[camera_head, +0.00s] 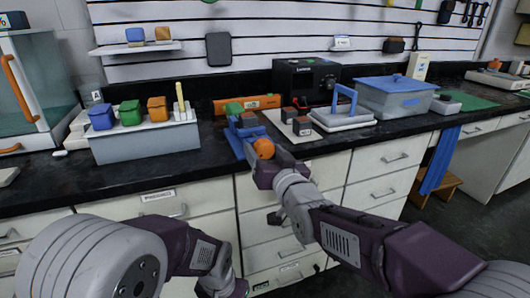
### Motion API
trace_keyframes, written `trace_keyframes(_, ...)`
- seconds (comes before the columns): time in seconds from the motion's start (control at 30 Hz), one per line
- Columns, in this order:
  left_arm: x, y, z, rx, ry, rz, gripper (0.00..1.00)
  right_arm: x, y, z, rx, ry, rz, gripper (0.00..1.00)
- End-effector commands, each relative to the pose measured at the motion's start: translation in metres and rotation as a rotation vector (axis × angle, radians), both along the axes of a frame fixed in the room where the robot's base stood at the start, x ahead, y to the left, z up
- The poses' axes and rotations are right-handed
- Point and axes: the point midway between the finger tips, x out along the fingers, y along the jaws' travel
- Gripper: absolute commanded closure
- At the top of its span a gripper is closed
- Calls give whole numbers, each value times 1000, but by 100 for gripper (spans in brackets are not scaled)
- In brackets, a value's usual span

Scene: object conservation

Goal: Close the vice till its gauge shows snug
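The blue vice (236,142) stands at the front edge of the dark bench, with a green piece (234,108) at its top. A round orange knob (264,148) is on its near right side. My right gripper (265,158) is right at this knob; its fingers are small and partly hidden, so I cannot tell whether they grip it. An orange bar with a green patch (250,103) lies behind the vice and may be the gauge; its reading is too small to make out. My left gripper (228,290) is low in front of the drawers, its fingers not clear.
A grey rack (145,146) with blue, green and orange blocks stands left of the vice. Dark blocks on a pale board (290,133), a white tray with a blue handle (343,122) and a blue-lidded bin (397,103) stand right. Drawers (180,205) are below.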

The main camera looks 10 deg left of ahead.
Motion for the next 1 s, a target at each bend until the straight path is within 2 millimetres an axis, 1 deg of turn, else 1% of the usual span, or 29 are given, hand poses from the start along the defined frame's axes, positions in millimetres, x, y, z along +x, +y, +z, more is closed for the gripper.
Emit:
trace_keyframes(0.17, 0, 0, 0, 0, 0, 0, 64, 0, 0, 0, 0, 0, 0, 34)
trace_keyframes(0.27, 0, 0, 1, 0, 0, 0, 64, -4, -3, 1, 0, 0, 0, 34)
trace_keyframes(0.37, 0, 0, 4, 0, 0, 0, 64, -17, -11, 2, 0, 0, 0, 34)
trace_keyframes(0.6, 0, 0, 11, 0, 0, 0, 64, -57, -38, 2, 0, -2, 2, 34)
trace_keyframes(0.7, 0, 0, 13, 0, 0, 0, 64, -69, -46, 2, 0, 0, 1, 34)
trace_keyframes(0.83, 0, 0, 13, 0, 0, 0, 64, -75, -51, 0, 0, 0, 0, 34)
trace_keyframes(1.0, 0, 0, 13, 0, 0, 0, 64, -75, -51, 0, 0, 0, 0, 34)
